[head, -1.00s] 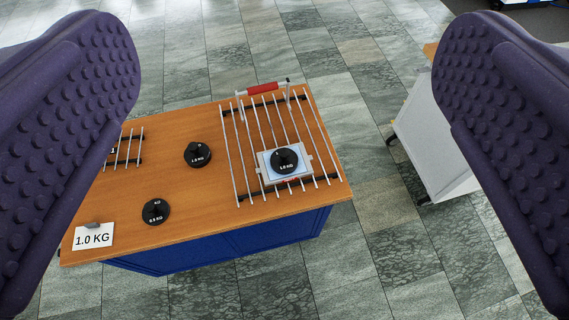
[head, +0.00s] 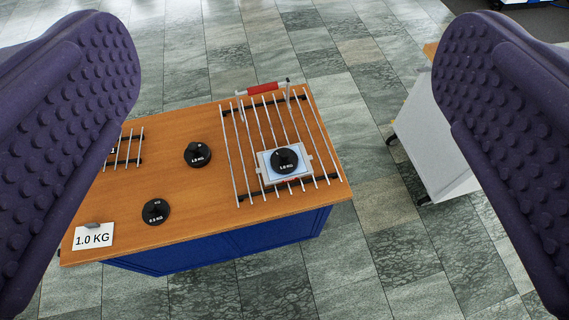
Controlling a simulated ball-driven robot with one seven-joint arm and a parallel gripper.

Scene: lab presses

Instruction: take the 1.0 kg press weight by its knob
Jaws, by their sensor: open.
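A black round weight with a knob (head: 285,160) sits on a light plate (head: 304,178) on the right-hand metal rack; its label seems to read 1.0 KG. A second black weight (head: 198,154) stands on the bare wood left of that rack, its label hard to read. A third black weight (head: 156,212), seemingly marked 0.5 KG, is nearer the front. A white card (head: 93,236) reads 1.0 KG. My gripper (head: 286,70) is open and empty, its purple studded fingers wide apart at both sides of the view, above and clear of the weights.
The wooden bench top (head: 180,122) has a blue base (head: 225,240). The rack's thin bars (head: 239,165) run beside the plate, and a red handle (head: 263,88) stands at its far end. A smaller rack (head: 127,148) is at left. A white panelled unit (head: 432,130) stands right, across tiled floor.

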